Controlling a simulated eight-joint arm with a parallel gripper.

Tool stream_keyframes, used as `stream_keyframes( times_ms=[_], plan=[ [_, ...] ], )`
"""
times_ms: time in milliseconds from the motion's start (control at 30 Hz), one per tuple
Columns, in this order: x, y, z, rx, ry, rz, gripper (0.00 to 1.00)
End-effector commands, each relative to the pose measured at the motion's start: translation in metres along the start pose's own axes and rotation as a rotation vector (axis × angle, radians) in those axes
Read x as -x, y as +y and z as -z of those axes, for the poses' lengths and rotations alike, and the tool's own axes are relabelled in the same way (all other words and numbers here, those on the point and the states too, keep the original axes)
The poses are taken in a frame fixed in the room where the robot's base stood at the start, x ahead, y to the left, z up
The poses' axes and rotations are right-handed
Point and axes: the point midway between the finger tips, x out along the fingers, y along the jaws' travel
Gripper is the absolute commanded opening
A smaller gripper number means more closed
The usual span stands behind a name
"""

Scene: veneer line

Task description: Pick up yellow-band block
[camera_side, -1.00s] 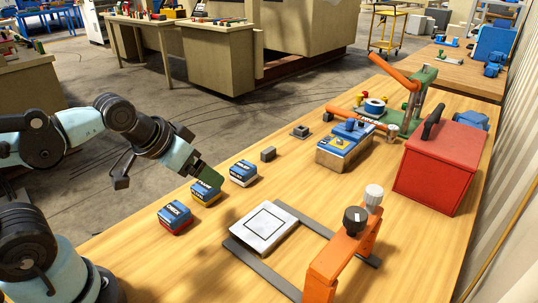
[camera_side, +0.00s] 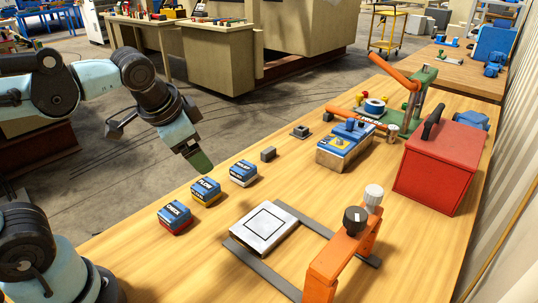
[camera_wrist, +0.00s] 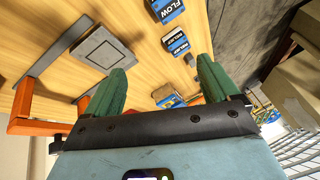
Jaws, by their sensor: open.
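The yellow-band block (camera_side: 206,192) sits upright on the wooden table, between a red-band block (camera_side: 174,218) and a white-band block (camera_side: 243,174). It has a blue top lettered FLOW and a yellow band low on its sides. In the wrist view the yellow-band block (camera_wrist: 167,9) is at the top edge, partly cut off. My gripper (camera_side: 200,163) hangs above and slightly behind the block in the side view, apart from it. In the wrist view my gripper's green fingers (camera_wrist: 161,74) are spread with nothing between them.
A metal plate (camera_side: 264,228) lies in a grey frame with an orange clamp (camera_side: 340,250) beside it. Bare table lies in front of the blocks.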

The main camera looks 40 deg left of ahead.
Motion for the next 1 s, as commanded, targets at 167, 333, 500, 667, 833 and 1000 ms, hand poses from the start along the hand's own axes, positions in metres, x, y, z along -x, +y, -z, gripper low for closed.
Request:
stream_keyframes(
  times_ms=[167, 333, 500, 667, 833, 1000],
  plan=[
    [-0.009, -0.012, 0.004, -0.291, -0.154, 0.076, 0.88],
    [-0.018, -0.028, 0.012, -0.646, -0.384, 0.162, 0.88],
    [-0.022, -0.039, 0.024, -0.96, -0.65, 0.229, 0.88],
    [-0.022, -0.038, 0.038, -1.189, -0.922, 0.261, 0.88],
    [-0.029, -0.022, 0.044, -1.331, -1.185, 0.26, 0.88],
    [-0.09, -0.005, 0.016, -1.326, -1.174, 0.258, 0.88]
  ],
)
